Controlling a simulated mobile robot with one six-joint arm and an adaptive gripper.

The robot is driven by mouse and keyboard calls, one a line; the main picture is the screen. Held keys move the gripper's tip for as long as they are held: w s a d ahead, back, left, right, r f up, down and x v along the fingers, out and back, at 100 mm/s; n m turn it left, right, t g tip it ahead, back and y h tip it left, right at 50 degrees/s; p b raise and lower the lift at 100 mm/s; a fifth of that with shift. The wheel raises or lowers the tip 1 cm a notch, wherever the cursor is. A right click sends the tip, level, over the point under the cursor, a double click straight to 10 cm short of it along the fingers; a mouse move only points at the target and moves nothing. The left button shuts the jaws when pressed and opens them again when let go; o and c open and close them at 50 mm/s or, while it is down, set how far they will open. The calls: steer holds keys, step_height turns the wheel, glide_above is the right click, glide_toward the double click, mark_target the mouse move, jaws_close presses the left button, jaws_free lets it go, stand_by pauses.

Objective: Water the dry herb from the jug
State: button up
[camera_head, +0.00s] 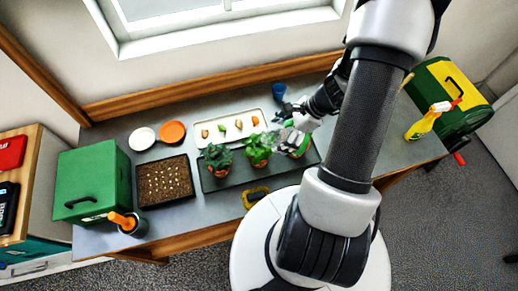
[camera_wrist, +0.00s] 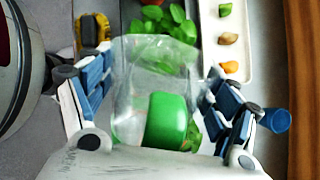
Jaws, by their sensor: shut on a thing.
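My gripper (camera_head: 292,122) is shut on a clear jug with a green part (camera_wrist: 167,122). In the wrist view my gripper (camera_wrist: 152,95) has a finger on each side of the jug's clear body (camera_wrist: 130,85). I hold it over the right end of a dark tray (camera_head: 235,180). On this tray stand a dark green herb (camera_head: 217,156), a bright green herb (camera_head: 258,145) and a right-hand pot (camera_head: 297,152) mostly hidden by my gripper. Leaves (camera_wrist: 192,137) show beside the jug. I cannot tell which herb is dry, nor whether water flows.
A white tray (camera_head: 222,139) with several small items lies behind the herbs. A blue cup (camera_head: 279,90) stands near the wall. A yellow spray bottle (camera_head: 424,124) stands right.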

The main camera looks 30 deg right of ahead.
steer(key=shift+s+d, duration=0.25)
steer(key=shift+d, duration=0.1)
stand_by(0.8)
steer(key=shift+w+a, duration=0.2)
steer(key=shift+w, duration=0.05)
stand_by(0.8)
steer(key=shift+f, duration=0.1)
